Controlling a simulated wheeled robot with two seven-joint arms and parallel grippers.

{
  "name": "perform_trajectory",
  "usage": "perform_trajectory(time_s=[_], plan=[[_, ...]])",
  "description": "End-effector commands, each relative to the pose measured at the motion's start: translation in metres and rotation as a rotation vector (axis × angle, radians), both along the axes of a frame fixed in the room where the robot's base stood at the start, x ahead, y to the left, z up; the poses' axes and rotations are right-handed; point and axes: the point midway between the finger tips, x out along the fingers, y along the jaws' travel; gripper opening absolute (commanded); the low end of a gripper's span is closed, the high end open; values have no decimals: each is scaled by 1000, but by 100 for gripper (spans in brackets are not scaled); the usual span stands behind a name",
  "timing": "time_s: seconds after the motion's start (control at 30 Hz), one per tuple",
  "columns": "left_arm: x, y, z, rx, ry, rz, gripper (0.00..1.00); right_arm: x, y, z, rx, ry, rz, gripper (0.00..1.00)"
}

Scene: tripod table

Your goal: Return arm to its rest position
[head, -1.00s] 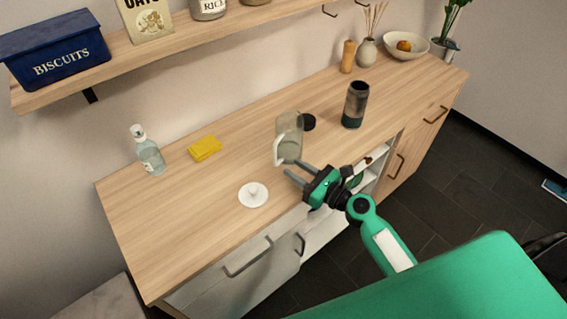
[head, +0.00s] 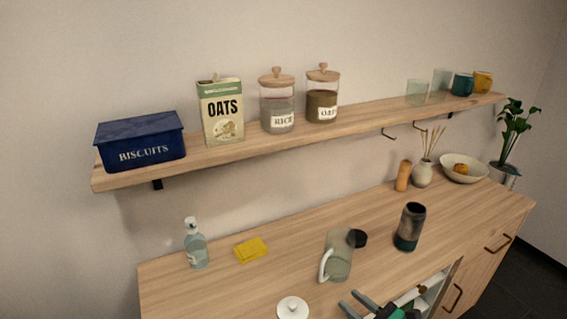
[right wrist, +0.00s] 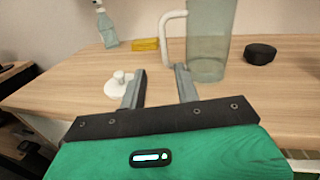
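My right gripper (head: 361,304) shows at the bottom of the head view, in front of the counter's glass pitcher (head: 340,257). In the right wrist view its two fingers (right wrist: 160,88) are apart with nothing between them. The pitcher (right wrist: 208,42) stands upright just beyond the fingers, its white handle toward the left. A white round lid with a knob (head: 292,308) lies on the counter to the left of the gripper. It also shows in the right wrist view (right wrist: 122,86), beside the left finger. My left gripper is not in view.
The wooden counter (head: 200,293) also holds a spray bottle (head: 196,245), a yellow cloth (head: 251,250), a black lid (head: 357,238) and a dark tumbler (head: 410,227). A shelf (head: 260,143) above carries a biscuit tin (head: 140,141), an oats box (head: 221,112), jars and cups.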

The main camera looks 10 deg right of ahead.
Motion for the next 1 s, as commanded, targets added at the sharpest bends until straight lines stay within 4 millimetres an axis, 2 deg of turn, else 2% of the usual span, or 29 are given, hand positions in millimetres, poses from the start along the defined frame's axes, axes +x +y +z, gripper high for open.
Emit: perform_trajectory(time_s=[0.17, 0.3, 0.43, 0.57, 0.7, 0.8, 1.0], plan=[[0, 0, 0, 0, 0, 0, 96, -31, 36, -11, -353, -129, 142, 32], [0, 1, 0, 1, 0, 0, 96, -71, 66, -30, -803, -301, 340, 32], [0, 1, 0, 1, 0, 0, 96, -106, 77, -51, -1201, -456, 547, 32], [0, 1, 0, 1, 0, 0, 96, -139, 73, -69, -1562, -589, 785, 32], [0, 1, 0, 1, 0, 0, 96, -169, 55, -80, -1860, -687, 1046, 32], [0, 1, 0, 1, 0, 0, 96, -185, 41, -82, -1994, -724, 1208, 32], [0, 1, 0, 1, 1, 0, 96, -212, 16, -81, -2155, -759, 1490, 32]])
